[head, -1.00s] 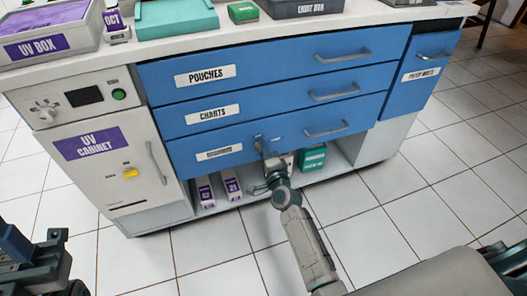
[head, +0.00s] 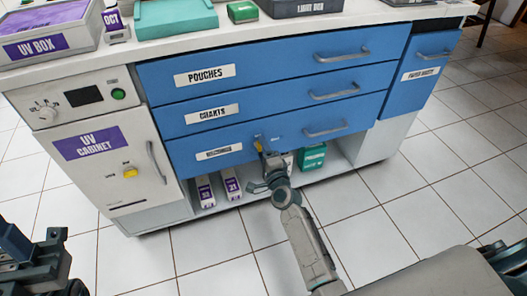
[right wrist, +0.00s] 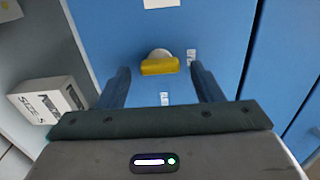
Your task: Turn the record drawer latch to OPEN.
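The record drawer (head: 190,155) is the lowest blue drawer, with a small white label too blurred to read. Its yellow latch (head: 258,145) sits right of that label; the right wrist view shows the yellow bar (right wrist: 160,66) on a pale round base.
The drawer's handle (head: 325,130) is right of the latch. Above are the charts drawer (head: 270,105) and pouches drawer (head: 270,72). White and purple boxes (head: 230,186) and a green box (head: 312,157) stand on the open shelf below. The tiled floor in front is clear.

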